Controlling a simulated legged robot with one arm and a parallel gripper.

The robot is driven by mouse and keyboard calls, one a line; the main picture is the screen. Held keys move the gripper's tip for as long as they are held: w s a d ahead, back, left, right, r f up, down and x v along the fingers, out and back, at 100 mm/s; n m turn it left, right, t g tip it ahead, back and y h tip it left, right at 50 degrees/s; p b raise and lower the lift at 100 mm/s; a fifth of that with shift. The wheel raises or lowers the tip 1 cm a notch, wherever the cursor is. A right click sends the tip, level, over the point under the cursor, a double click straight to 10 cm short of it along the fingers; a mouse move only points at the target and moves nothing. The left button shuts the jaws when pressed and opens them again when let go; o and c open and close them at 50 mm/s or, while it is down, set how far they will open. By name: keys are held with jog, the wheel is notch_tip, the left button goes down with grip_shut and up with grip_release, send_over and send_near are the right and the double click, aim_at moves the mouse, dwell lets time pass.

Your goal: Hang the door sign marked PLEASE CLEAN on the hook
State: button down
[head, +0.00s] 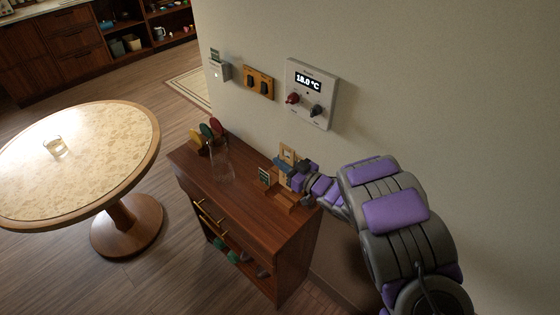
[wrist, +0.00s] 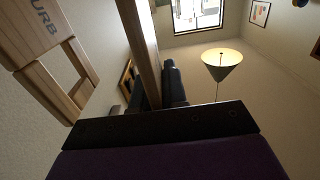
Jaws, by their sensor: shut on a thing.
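My gripper (head: 285,168) is above the right part of the wooden cabinet, close to the wall. It is shut on a thin wooden piece, probably a door sign, which shows edge-on between the dark fingers in the wrist view (wrist: 143,50). Its lettering is not visible, so I cannot tell whether it is the PLEASE CLEAN one. Another wooden sign (wrist: 36,38) ending in "URB", with a square opening, is at the left of the wrist view. A wooden board (head: 258,71) with two dark pegs is on the wall, left of the thermostat; it may hold the hook.
The cabinet top (head: 240,205) carries a clear glass vessel (head: 222,165), coloured round items (head: 207,131), and a small dark-green card (head: 265,177) beside my gripper. A thermostat (head: 310,95) and a small wall box (head: 220,72) are on the wall. A round table (head: 90,165) stands left.

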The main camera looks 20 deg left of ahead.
aim_at(280, 177)
jog(key=shift+a+f+b, duration=0.2)
jog(key=shift+f+b, duration=1.15)
jog(key=shift+f, duration=0.65)
jog(key=shift+s+d+f+b, duration=0.1)
jog(key=shift+d+f+b, duration=0.2)
jog(key=shift+f+b, duration=0.45)
jog(key=shift+s+d+f+b, duration=0.1)
jog(key=shift+d+f+b, duration=0.25)
jog(key=shift+f, duration=0.55)
jog(key=shift+w+a+f, duration=0.2)
jog(key=shift+a+f, duration=0.15)
jog(key=shift+f, duration=0.35)
jog(key=shift+d, duration=0.3)
jog(key=c, duration=1.1)
grip_release()
jog(key=shift+a, duration=0.15)
